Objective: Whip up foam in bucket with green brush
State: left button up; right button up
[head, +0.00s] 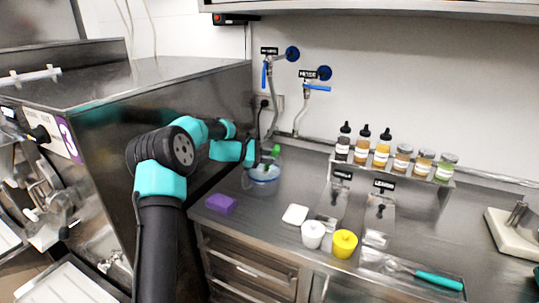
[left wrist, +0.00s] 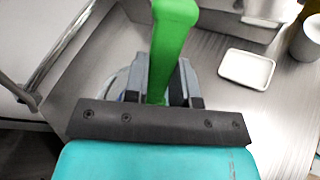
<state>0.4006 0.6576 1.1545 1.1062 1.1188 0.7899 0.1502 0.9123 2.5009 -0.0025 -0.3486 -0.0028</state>
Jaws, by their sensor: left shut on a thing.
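The green brush (head: 276,150) is held upright over the clear, blue-tinted bucket (head: 262,187) on the steel counter. My left gripper (head: 263,163) is shut on the brush handle and sits just above the bucket. In the left wrist view, the brush (left wrist: 173,45) stands between the fingers of my left gripper (left wrist: 160,82). Part of the bucket (left wrist: 114,84) shows behind the fingers there. The brush head and any foam are hidden or too small to tell. My right gripper is not in view.
A purple sponge (head: 221,204) lies left of the bucket, and a white square dish (head: 295,214) lies to its right. A white cup (head: 313,233) and a yellow cup (head: 344,243) stand near the front edge. A bottle rack (head: 400,172) stands behind; a machine (head: 180,110) rises on the left.

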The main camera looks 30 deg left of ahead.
pick_arm(q)
jog(key=shift+w+a+f, duration=0.1)
jog(key=shift+a+f, duration=0.1)
jog(key=shift+f, duration=0.1)
jog(key=shift+w, duration=0.15)
